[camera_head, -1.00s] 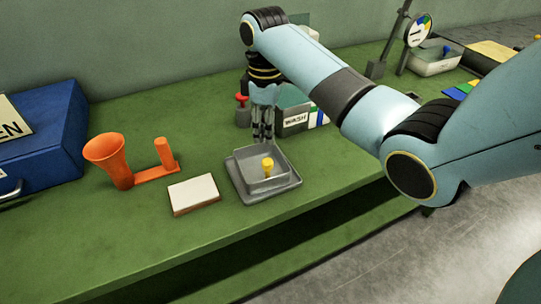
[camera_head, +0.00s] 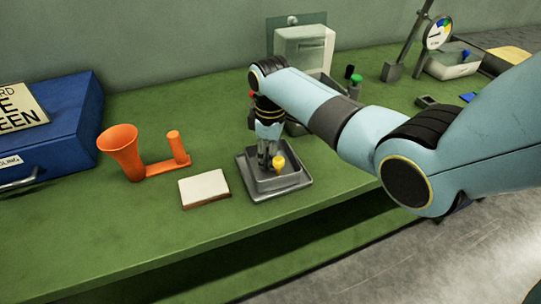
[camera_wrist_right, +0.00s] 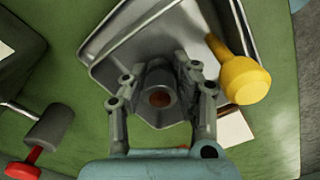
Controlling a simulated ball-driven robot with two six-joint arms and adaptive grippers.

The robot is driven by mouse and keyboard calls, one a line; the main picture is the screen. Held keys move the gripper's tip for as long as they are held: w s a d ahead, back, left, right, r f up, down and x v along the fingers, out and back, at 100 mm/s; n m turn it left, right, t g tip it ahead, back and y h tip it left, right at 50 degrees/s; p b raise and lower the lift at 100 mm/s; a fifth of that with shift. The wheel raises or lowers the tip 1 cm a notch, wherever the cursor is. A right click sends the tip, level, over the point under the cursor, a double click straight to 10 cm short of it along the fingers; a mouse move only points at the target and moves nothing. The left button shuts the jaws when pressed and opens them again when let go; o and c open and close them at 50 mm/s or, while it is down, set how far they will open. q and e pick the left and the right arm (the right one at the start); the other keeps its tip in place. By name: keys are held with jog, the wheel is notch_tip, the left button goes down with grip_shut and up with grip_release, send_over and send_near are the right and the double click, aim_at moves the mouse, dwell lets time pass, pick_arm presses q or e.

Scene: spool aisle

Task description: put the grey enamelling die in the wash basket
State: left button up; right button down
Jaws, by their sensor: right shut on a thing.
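My right gripper (camera_head: 268,160) is down in the square grey tray (camera_head: 300,182) on the green bench. In the right wrist view its fingers (camera_wrist_right: 160,92) are shut on the grey enamelling die (camera_wrist_right: 157,82), a short hollow cylinder with a brownish inside. In the head view the gripper hides most of the die. A yellow-knobbed tool (camera_head: 279,163) stands in the tray close beside the gripper; it also shows in the wrist view (camera_wrist_right: 243,80). The wash basket (camera_head: 296,128) is mostly hidden behind my right arm. My left gripper is not in view.
A white block (camera_head: 204,187) lies left of the tray, with an orange funnel stand (camera_head: 122,152) beyond it. A blue case (camera_head: 50,125) is at far left. A grey item with a red handle (camera_wrist_right: 45,130) stands close behind the gripper. The bench front left is clear.

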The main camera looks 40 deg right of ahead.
jog(key=c, duration=1.3)
grip_release()
jog(key=shift+f, duration=0.1)
jog(key=shift+r, duration=0.35)
notch_tip(320, 180, up, 12)
jog(key=shift+f+p, duration=0.15)
jog(key=shift+p, duration=0.35)
